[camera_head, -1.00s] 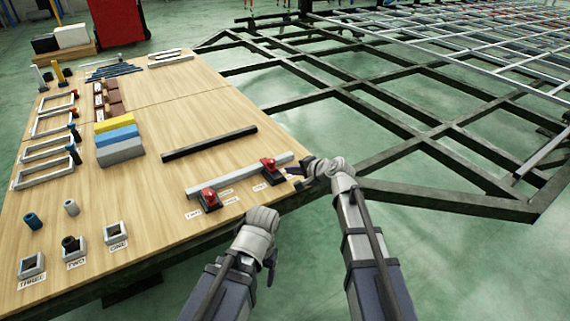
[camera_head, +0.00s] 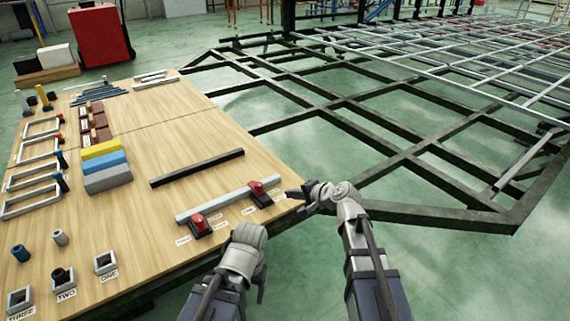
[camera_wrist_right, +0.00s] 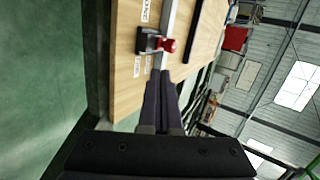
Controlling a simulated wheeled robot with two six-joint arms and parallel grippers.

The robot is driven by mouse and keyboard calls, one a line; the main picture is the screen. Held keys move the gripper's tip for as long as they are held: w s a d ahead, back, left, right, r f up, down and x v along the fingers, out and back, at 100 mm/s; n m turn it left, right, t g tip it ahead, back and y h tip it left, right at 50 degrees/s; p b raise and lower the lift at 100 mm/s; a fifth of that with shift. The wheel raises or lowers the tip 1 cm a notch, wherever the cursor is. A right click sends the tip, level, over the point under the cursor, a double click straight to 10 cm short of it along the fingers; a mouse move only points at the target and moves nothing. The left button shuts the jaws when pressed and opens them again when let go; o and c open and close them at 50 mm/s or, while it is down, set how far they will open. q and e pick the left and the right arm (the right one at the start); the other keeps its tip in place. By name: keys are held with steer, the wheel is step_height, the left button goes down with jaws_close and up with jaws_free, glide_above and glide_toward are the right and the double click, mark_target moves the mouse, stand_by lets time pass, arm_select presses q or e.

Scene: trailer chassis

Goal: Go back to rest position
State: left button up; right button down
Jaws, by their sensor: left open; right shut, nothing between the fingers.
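My left gripper (camera_head: 262,286) is at the table's near right edge in the head view, pointing down. Its fingers are mostly hidden behind the wrist, and it holds nothing visible. My right gripper (camera_head: 293,194) is at the table's right corner, beside the right red clamp (camera_head: 258,188), and appears apart from it. In the right wrist view its two dark fingers (camera_wrist_right: 162,84) lie together, empty, pointing towards a red and black clamp (camera_wrist_right: 156,42).
The wooden table (camera_head: 150,225) bears a grey bar (camera_head: 225,206) with two red clamps, a black bar (camera_head: 198,168), coloured blocks (camera_head: 106,165) and labelled square holders (camera_head: 106,263). The dark trailer frame (camera_head: 420,215) stands to the right. Green floor (camera_head: 480,275) is clear at lower right.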

steer(key=s+a+f+n+g+h+p, duration=0.1)
steer(key=s+a+f+n+g+p, duration=0.2)
steer(key=s, duration=0.4)
steer(key=s+a+f+n+g+h, duration=0.2)
steer(key=s+a+n+g, duration=0.1)
steer(key=s+n, duration=0.3)
steer(key=s+d+n+g+h+p, duration=0.35)
steer(key=s+n+h, duration=0.2)
steer(key=s, duration=0.75)
arm_select(q)
step_height(320, 180, up, 44)
steer(key=p, duration=3.7)
steer(key=shift+f, duration=0.25)
arm_select(e)
step_height(320, 180, up, 38)
steer(key=shift+d, duration=0.2)
steer(key=shift+m, duration=0.25)
